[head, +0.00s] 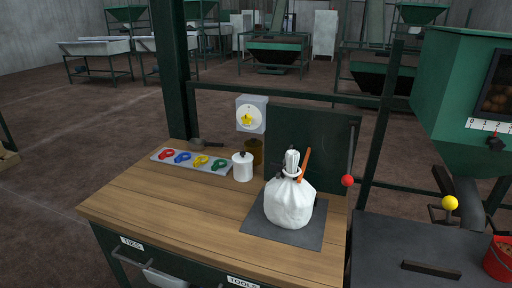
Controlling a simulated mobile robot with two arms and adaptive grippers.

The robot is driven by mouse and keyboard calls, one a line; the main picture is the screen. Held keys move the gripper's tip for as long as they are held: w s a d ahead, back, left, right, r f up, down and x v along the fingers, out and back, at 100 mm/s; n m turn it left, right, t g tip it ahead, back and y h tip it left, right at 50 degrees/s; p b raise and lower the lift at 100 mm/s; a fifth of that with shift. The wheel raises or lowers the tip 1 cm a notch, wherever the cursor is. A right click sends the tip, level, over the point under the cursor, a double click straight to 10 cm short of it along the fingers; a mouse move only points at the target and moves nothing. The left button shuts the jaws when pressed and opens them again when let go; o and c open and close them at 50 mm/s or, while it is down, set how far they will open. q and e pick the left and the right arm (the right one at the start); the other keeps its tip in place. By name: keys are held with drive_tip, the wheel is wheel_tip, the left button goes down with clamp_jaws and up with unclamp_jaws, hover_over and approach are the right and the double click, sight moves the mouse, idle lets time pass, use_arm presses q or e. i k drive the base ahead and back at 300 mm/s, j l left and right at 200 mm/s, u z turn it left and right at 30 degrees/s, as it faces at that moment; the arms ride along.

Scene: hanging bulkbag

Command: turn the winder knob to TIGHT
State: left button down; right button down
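A yellow knob (246,119) sits on a round white dial (256,113) on the front of a small grey box (243,102). The box is fixed to the dark green frame behind the workbench. I take this as the winder knob. The dial markings are too small to read, so I cannot tell which setting it points to. Neither of my grippers shows in the head view, and nothing touches the knob.
The wooden workbench (180,212) holds a tray (226,168) with coloured pieces, a white lidded jar (243,168), and a tied white bag (289,205) on a dark mat (257,226). A red-ball lever (348,181) and a green machine (446,100) stand at right.

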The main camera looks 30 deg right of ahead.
sight(246, 119)
drive_tip(key=z, duration=1.35)
